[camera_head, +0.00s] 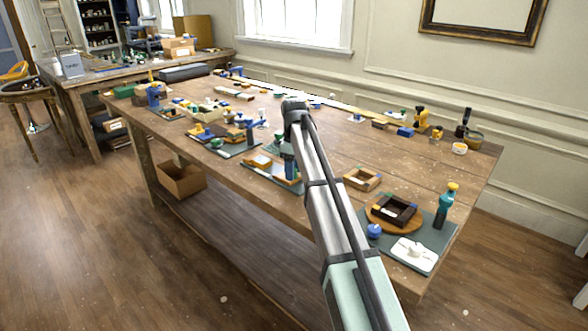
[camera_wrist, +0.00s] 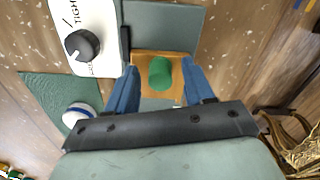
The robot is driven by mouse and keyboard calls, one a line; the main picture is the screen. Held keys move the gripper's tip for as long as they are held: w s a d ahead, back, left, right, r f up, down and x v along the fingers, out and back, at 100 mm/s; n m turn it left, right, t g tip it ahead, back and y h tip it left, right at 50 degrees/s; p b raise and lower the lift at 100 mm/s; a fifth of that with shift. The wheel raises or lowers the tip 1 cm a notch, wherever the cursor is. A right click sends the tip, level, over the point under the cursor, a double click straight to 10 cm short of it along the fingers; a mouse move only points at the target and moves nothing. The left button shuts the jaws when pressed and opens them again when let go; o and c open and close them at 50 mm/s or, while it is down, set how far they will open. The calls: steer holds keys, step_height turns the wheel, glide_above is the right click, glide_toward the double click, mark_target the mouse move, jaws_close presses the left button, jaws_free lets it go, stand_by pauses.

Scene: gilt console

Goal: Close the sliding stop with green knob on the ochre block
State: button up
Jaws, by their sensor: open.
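The green knob (camera_wrist: 160,73) shows in the middle of the wrist view, on the ochre block (camera_wrist: 172,58). My gripper (camera_wrist: 162,88) is open, with one blue finger on each side of the knob. Small gaps seem to remain between the fingers and the knob; whether either finger touches cannot be told. In the head view my gripper (camera_head: 289,170) reaches down at the front edge of the long table. My arm and gripper hide most of the block and knob there. How far the stop is slid cannot be made out.
A white panel with a dark dial (camera_wrist: 82,46) lies left of the block in the wrist view. An ornate gilt piece (camera_wrist: 300,148) is at lower right. A wooden frame (camera_head: 362,179) stands right of my gripper.

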steer(key=shift+c, duration=0.2)
jaws_close()
stand_by(0.4)
